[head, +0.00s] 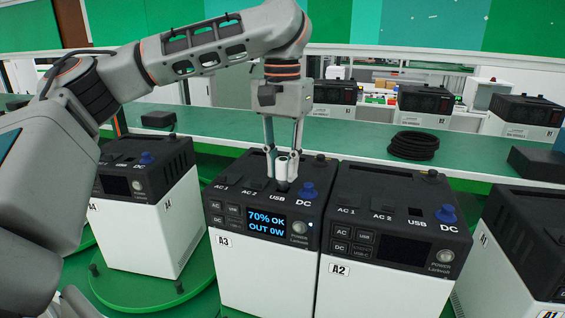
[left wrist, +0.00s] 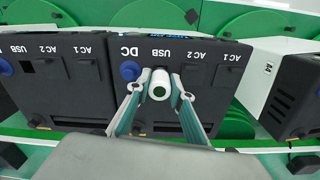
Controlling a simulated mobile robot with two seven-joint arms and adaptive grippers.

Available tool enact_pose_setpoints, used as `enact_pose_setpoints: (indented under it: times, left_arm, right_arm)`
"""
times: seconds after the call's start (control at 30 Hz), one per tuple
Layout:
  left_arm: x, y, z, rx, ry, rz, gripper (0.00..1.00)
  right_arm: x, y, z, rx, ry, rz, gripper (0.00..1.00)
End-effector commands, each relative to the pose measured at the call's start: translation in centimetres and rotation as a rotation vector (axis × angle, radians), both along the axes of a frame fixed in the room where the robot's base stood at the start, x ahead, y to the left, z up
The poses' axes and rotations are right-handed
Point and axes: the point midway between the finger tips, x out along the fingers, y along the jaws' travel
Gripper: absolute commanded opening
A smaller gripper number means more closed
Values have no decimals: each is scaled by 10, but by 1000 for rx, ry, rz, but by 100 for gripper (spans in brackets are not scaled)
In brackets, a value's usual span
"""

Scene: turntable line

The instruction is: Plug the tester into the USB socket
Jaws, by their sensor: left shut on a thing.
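The tester (head: 283,172) is a small white cylinder, upright above the USB position of power station A3 (head: 262,225). My left gripper (head: 283,160) points down and is shut on the tester, one finger on each side. In the left wrist view, the gripper (left wrist: 160,88) holds the tester (left wrist: 159,84), whose round end shows a green centre. The USB socket is hidden under the tester, beside the USB label. I cannot tell whether the tester's lower end is in the socket or just above it. The A3 screen (head: 265,223) reads "70% OK OUT 0W". My right gripper is not in view.
A blue DC knob (head: 309,191) stands close right of the tester on A3. Power station A2 (head: 392,225) stands right beside A3, its screen dark. Another station (head: 150,205) stands at left on a green turntable (head: 150,291). A black cable coil (head: 413,146) lies behind.

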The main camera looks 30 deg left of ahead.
Motion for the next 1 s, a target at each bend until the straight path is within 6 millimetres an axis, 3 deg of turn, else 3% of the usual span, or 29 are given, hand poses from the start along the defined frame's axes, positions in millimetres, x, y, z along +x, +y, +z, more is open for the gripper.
enact_pose_setpoints:
  times: [1.0]
  left_arm:
    - [0,0,-19,0,0,1,0]
  right_arm:
    - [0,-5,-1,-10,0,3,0]
